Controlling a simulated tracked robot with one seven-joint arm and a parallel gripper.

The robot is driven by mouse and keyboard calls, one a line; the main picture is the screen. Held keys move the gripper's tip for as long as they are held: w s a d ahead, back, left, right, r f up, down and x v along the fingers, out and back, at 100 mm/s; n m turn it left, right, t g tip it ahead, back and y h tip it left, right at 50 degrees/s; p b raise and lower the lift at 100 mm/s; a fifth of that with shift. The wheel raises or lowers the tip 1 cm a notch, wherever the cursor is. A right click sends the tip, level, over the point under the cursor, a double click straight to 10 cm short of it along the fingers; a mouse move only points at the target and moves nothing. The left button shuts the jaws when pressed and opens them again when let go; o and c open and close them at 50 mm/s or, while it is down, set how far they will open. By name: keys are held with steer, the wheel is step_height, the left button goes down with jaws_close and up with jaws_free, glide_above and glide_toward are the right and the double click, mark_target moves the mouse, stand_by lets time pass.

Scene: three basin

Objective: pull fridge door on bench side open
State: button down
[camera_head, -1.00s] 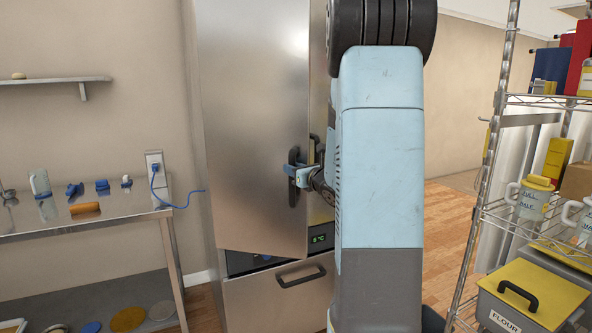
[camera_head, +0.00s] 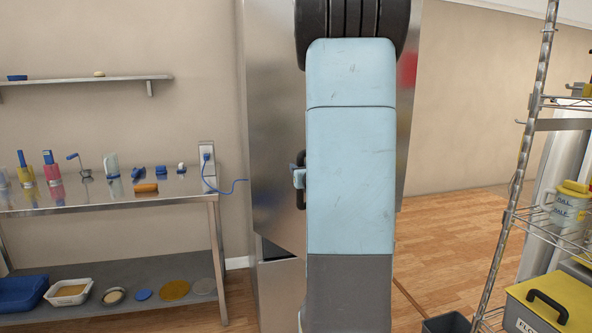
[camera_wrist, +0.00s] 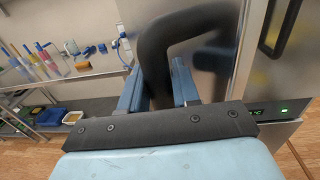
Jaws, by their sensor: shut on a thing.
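The fridge door on the bench side (camera_head: 272,120) is a brushed steel panel in the head view, largely behind my arm. Its lower edge slants out over the fridge base, so it stands ajar; how wide is hidden. Its black bar handle (camera_head: 302,199) shows beside my arm and looms large in the wrist view (camera_wrist: 185,28). My gripper (camera_head: 298,179) is shut on this handle. Its blue fingers (camera_wrist: 158,88) sit either side of the bar in the wrist view.
A steel bench (camera_head: 100,205) with bottles and tools stands left of the fridge. A wire rack (camera_head: 540,110) with tubs is at the right. A second fridge handle (camera_wrist: 283,28) shows in the wrist view. Wooden floor (camera_head: 450,235) lies open between fridge and rack.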

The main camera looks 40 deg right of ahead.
steer(key=shift+s+f, duration=0.15)
steer(key=shift+s, duration=0.15)
steer(key=c, duration=1.1)
jaws_free()
steer(key=shift+s, duration=0.1)
steer(key=shift+c, duration=0.2)
steer(key=shift+o, duration=0.9)
steer(key=shift+a, duration=0.1)
